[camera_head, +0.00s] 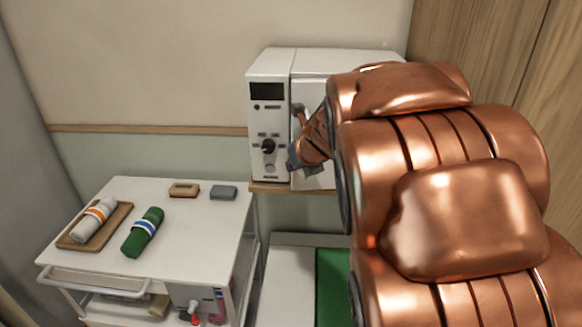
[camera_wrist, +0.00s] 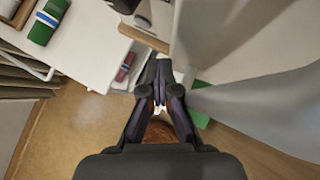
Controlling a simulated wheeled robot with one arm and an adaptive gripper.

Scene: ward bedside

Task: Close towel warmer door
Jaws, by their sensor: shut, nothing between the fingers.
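The white towel warmer (camera_head: 268,60) stands on a wooden shelf against the back wall, with a dark display and a knob on its left panel. Its door (camera_head: 312,63) is right of that panel. My copper arm covers most of the door, so I cannot tell how far it stands open. A grey handle (camera_head: 299,118) shows beside the arm. My gripper (camera_head: 300,158) is in front of the door's lower left part. In the wrist view my gripper (camera_wrist: 160,105) is shut and empty, with pale grey panel surfaces close on its right.
A white trolley (camera_head: 190,255) at the left bears a tray (camera_head: 75,240) with a rolled white towel (camera_head: 95,220), a green towel roll (camera_head: 143,232) and two small blocks. A green mat (camera_head: 332,285) lies on a white surface below the warmer. A wooden panel is at the right.

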